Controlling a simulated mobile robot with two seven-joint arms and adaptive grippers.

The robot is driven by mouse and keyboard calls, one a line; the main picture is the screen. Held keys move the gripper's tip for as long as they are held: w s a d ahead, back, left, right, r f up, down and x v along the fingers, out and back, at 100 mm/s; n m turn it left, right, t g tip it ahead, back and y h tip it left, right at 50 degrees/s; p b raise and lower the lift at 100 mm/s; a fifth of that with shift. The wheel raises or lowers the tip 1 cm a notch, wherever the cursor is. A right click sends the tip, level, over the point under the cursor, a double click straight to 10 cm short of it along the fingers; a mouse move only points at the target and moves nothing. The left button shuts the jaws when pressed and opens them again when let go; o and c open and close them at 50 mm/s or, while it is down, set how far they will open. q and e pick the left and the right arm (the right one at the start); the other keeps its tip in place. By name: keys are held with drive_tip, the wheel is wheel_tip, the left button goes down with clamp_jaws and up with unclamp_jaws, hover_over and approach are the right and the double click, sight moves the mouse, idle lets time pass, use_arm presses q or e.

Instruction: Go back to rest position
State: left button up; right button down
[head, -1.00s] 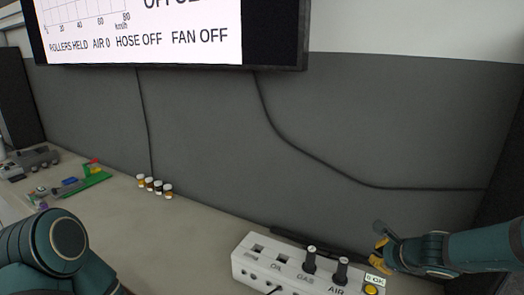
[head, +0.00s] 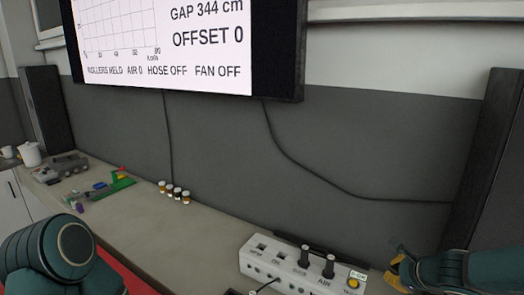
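My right gripper (head: 394,273) is at the lower right, beside the right end of the white control box (head: 300,272). Its orange-yellow fingers are small and seen from the side, so I cannot tell whether they are open or shut. I see nothing held in it. My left arm shows only as a teal joint at the lower left; its gripper is outside the view. The control box carries two dark upright levers with pale tops, small switches and a yellow button (head: 353,283).
The bench (head: 205,235) is clear between the small jars (head: 174,192) and the box. Toy-like parts (head: 115,184) and a white jug (head: 29,154) stand at left. A wall screen (head: 190,40) reads ROLLERS HELD, AIR 0, HOSE OFF, FAN OFF. Dark speakers (head: 47,108) flank the bench.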

drive_tip(key=s+a+f+n+g, duration=0.2)
drive_tip(key=f+n, duration=0.1)
drive_tip(key=f, duration=0.3)
drive_tip(key=s+a+f+n+g, duration=0.1)
drive_tip(key=s+a+f+n, duration=0.1)
drive_tip(key=f, duration=0.4)
drive_tip(key=s+a+f+n+g, duration=0.2)
drive_tip(key=s+f+n, duration=0.1)
drive_tip(key=f, duration=0.4)
drive_tip(key=shift+s+a+n+g, duration=0.3)
drive_tip(key=shift+s, duration=0.15)
drive_tip(key=s+a+f+n+g+y, duration=0.2)
drive_tip(key=s+a+f+n+g, duration=0.1)
drive_tip(key=s+a+f+n, duration=1.15)
use_arm(q)
wheel_tip(320, 180, down, 12)
drive_tip(key=b, duration=1.1)
drive_tip(key=shift+s+d+f+b, duration=0.2)
drive_tip(key=shift+s+d+b, duration=0.05)
drive_tip(key=shift+s+b, duration=0.05)
use_arm(e)
drive_tip(key=w+a+f+t, duration=0.1)
drive_tip(key=w+f, duration=0.4)
drive_tip(key=shift+a+t, duration=0.15)
drive_tip(key=shift+t, duration=0.15)
